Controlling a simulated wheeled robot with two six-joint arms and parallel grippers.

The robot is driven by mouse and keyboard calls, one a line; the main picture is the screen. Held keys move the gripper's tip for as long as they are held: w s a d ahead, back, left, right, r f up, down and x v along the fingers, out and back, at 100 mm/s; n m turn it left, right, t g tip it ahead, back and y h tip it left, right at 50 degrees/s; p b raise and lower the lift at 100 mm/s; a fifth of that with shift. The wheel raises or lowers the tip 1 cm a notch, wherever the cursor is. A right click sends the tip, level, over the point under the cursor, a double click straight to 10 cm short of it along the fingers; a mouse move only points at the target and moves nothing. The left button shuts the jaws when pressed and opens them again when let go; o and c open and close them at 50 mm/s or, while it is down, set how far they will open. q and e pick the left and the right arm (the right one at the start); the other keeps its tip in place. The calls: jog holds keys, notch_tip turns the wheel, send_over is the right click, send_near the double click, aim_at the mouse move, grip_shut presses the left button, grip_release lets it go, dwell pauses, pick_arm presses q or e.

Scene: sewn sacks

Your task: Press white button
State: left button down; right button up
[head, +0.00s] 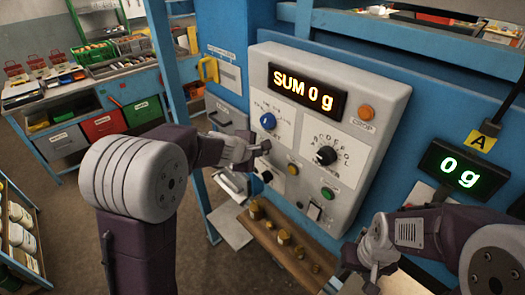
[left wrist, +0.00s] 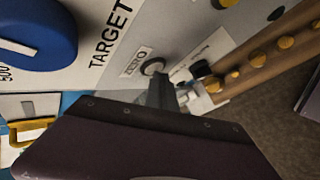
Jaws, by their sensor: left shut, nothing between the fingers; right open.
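The grey control panel (head: 390,100) stands in front of me with a lit "SUM 0 g" display. The white button (left wrist: 153,66), set in a dark ring beside a "ZERO" label, shows in the left wrist view. My left gripper (left wrist: 158,82) is shut and empty, its fingertips right at this button and partly covering it. I cannot tell whether they touch it. In the head view the left gripper (head: 264,149) is at the panel below the blue knob (head: 268,121) and hides the button. My right gripper (head: 372,262) is open, low at the right.
The panel also has a black knob (head: 326,155), a yellow button (head: 292,169), a green button (head: 327,192), an orange button (head: 366,112) and a switch (head: 314,212). A wooden ledge with brass weights (head: 283,237) is below. A "0 g" display (head: 460,172) is at right.

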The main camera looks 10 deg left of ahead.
pick_arm(q)
jog(key=shift+s+a, duration=0.4)
jog(key=shift+s, duration=0.25)
jog(key=shift+b, duration=0.3)
jog(key=s+a, duration=0.1)
jog(key=s, duration=0.1)
jog(key=s+a+b, duration=0.1)
jog(key=s+a, duration=0.1)
jog(key=shift+b, duration=0.3)
